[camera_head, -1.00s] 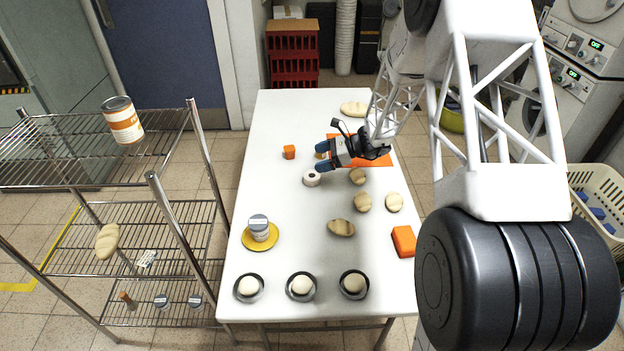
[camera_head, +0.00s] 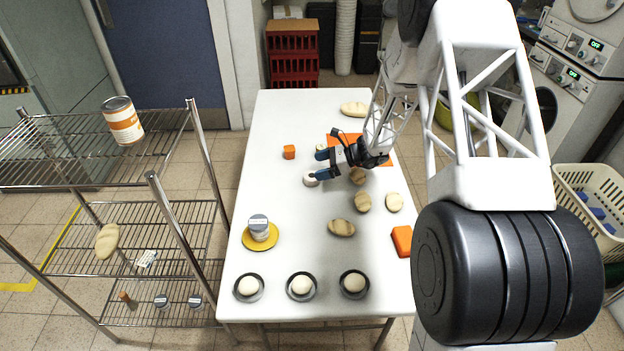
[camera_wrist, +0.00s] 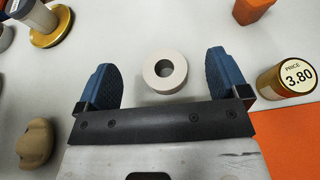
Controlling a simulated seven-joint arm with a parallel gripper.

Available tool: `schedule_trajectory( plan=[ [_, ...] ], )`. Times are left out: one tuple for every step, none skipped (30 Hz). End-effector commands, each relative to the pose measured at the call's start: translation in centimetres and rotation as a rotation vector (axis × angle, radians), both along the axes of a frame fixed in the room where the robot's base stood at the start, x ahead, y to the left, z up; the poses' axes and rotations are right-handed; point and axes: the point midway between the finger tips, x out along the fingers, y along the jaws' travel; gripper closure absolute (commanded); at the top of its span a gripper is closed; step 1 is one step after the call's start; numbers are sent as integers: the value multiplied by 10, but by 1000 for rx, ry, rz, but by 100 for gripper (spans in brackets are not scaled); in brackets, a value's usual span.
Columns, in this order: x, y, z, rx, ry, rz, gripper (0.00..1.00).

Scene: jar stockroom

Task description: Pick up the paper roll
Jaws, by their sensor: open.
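The paper roll (camera_wrist: 165,71) is a small white ring with a dark centre hole, standing on the white table. In the wrist view it lies between and slightly beyond the two blue fingertips of my gripper (camera_wrist: 162,80), with clear space on both sides. My gripper is open and holds nothing. In the head view my gripper (camera_head: 322,164) reaches in from the right, and the roll (camera_head: 310,180) shows beside the nearer finger, which partly hides it.
An orange block (camera_head: 289,152) stands behind the roll. A small jar with a "3.80" price lid (camera_wrist: 287,78) is right of the gripper in the wrist view. A bread-like piece (camera_wrist: 35,143) is at left. A jar (camera_head: 259,227) stands on a yellow plate (camera_head: 246,242).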

Motion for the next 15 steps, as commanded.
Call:
schedule_trajectory(
  plan=[
    [0,0,0,0,0,0,7],
    [0,0,0,0,0,0,7],
    [0,0,0,0,0,0,7],
    [0,0,0,0,0,0,7],
    [0,0,0,0,0,0,7],
    [0,0,0,0,0,0,7],
    [0,0,0,0,0,0,7],
    [0,0,0,0,0,0,7],
    [0,0,-1,0,0,0,7],
    [0,0,-2,0,0,0,7],
    [0,0,-3,0,0,0,7],
    [0,0,-5,0,0,1,7],
    [0,0,-6,0,1,1,7],
    [0,0,-9,0,1,1,7],
    [0,0,-12,0,1,1,7]
  ],
)
